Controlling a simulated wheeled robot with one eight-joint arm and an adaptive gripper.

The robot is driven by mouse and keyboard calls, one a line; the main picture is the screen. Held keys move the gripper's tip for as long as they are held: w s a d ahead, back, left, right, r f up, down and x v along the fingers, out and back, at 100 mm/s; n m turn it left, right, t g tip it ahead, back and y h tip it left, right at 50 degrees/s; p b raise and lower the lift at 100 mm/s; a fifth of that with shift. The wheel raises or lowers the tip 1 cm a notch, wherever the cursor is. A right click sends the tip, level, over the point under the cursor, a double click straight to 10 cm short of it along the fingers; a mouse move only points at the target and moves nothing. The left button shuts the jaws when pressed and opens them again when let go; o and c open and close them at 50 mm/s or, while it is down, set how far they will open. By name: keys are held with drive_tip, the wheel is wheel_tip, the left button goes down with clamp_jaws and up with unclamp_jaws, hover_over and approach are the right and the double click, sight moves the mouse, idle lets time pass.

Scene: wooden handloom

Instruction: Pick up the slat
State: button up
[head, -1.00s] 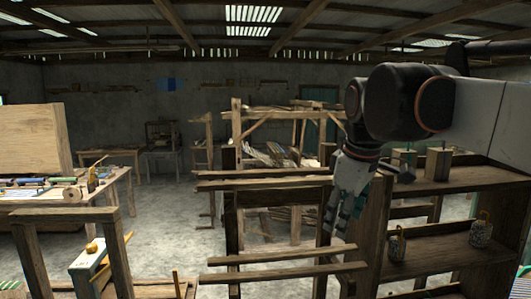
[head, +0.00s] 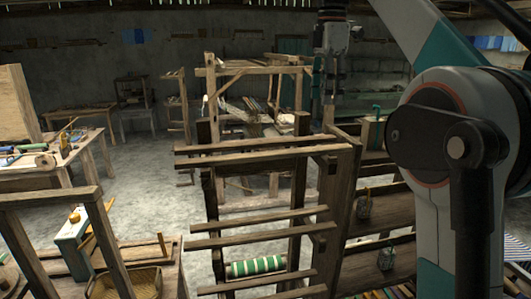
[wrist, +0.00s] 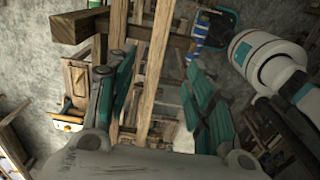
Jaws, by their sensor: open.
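Several long wooden slats lie across the wooden rack in the middle of the head view. An upper pair includes the front upper slat (head: 255,159), and lower ones include the lower slat (head: 258,237). I cannot tell which one the task means. My gripper (head: 330,92) points down, above and behind the right end of the upper slats, apart from them. In the wrist view its teal-padded fingers (wrist: 162,98) are spread wide and empty. Long slats (wrist: 154,75) show beyond and between the fingers there, running away from the camera.
A green-and-white striped roll (head: 257,266) sits low in the rack. Shelves with small jars (head: 363,206) stand right of it. A table (head: 75,155) and a wicker basket (head: 125,283) are at left. A timber frame (head: 253,70) stands behind. Open floor lies left of centre.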

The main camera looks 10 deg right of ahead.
hover_over(320, 147)
drive_tip(key=shift+n, duration=0.3)
drive_tip(key=f, duration=0.8)
drive_tip(key=shift+s+d, duration=0.15)
drive_tip(key=shift+s, duration=0.1)
drive_tip(key=shift+w+a+f+p, duration=0.1)
drive_tip(key=shift+f+p, duration=0.05)
drive_tip(key=shift+f, duration=1.25)
drive_tip(key=shift+w+a+f+p, duration=0.1)
drive_tip(key=shift+f+p, duration=0.05)
drive_tip(key=shift+f, duration=1.2)
clamp_jaws()
